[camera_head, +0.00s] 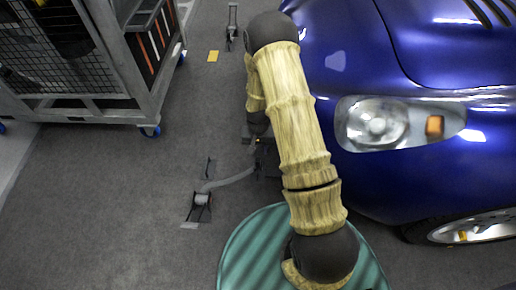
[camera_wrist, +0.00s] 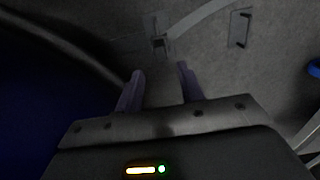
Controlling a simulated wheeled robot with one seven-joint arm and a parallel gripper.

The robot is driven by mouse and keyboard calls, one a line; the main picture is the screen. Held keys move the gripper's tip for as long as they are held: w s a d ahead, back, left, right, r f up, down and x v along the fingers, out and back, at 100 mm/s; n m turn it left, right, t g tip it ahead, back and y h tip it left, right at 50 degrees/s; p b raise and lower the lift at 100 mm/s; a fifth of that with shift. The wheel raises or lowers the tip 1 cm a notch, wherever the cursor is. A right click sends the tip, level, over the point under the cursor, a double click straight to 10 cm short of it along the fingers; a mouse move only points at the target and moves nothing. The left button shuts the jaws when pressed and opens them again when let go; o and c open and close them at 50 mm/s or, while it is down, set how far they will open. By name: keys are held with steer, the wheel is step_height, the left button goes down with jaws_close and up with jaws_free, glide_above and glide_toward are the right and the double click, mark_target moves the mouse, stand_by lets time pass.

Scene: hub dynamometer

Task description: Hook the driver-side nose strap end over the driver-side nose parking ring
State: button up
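A grey strap runs over the floor from a floor anchor (camera_head: 201,201) in the head view, and its band (camera_head: 232,180) leads right towards my arm. In the wrist view the strap (camera_wrist: 200,17) comes from the top and ends in a small metal strap end (camera_wrist: 158,42), just beyond my fingertips and apart from them. A small dark bracket (camera_head: 208,168) stands by the strap and also shows in the wrist view (camera_wrist: 240,28); I cannot tell whether it is the parking ring. My gripper (camera_wrist: 160,76) is open and empty. In the head view my arm mostly hides it.
The blue car (camera_head: 440,180) fills the right side, close to my arm. A wheeled mesh cart (camera_head: 85,115) stands at top left. The floor at lower left is clear.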

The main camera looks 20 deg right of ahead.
mark_target(258, 160)
steer(key=shift+f+b, duration=2.5)
steer(key=shift+f, duration=0.2)
steer(key=shift+f+b, duration=0.55)
steer(key=shift+f, duration=1.2)
steer(key=shift+c, duration=0.5)
jaws_close()
steer(key=shift+r+p, duration=0.65)
steer(key=shift+p, duration=0.15)
steer(key=shift+r+p, duration=1.95)
steer(key=shift+r, duration=0.05)
